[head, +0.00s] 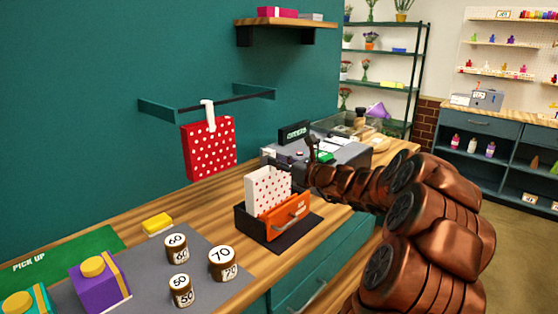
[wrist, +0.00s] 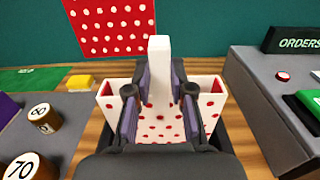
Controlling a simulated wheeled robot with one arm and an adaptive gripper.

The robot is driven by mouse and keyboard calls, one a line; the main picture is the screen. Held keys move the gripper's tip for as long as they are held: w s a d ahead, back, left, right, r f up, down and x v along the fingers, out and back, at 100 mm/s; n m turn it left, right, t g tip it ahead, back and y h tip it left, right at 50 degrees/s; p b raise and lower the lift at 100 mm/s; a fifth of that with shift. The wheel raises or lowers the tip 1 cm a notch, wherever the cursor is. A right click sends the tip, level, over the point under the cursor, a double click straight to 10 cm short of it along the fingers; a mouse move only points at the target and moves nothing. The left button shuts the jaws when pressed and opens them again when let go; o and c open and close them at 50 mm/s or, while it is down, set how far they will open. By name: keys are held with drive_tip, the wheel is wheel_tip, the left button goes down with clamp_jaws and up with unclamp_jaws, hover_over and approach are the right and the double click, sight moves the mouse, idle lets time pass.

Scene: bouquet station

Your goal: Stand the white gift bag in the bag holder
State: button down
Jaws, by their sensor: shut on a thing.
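The white gift bag (head: 267,188) with red dots is upright at the bag holder (head: 285,222), a dark box with an orange front. In the head view the bag's lower part is hidden behind the orange front, so I cannot tell whether its bottom rests on the holder floor. In the wrist view the white gift bag (wrist: 158,128) is below my gripper (wrist: 159,92), whose fingers are shut on its white upright handle. A dark edge of the holder shows beside the bag there.
A red dotted bag (head: 209,148) hangs from a wall rail (head: 210,105) at left. A grey register (head: 340,155) stands close behind the holder. Several numbered pots, including one marked 70 (head: 222,262), and a purple box (head: 100,287) stand on the counter at front left.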

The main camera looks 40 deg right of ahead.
idle(0.3)
drive_tip(key=c, duration=0.9)
unclamp_jaws()
drive_tip(key=shift+c, duration=0.2)
drive_tip(key=v, duration=1.2)
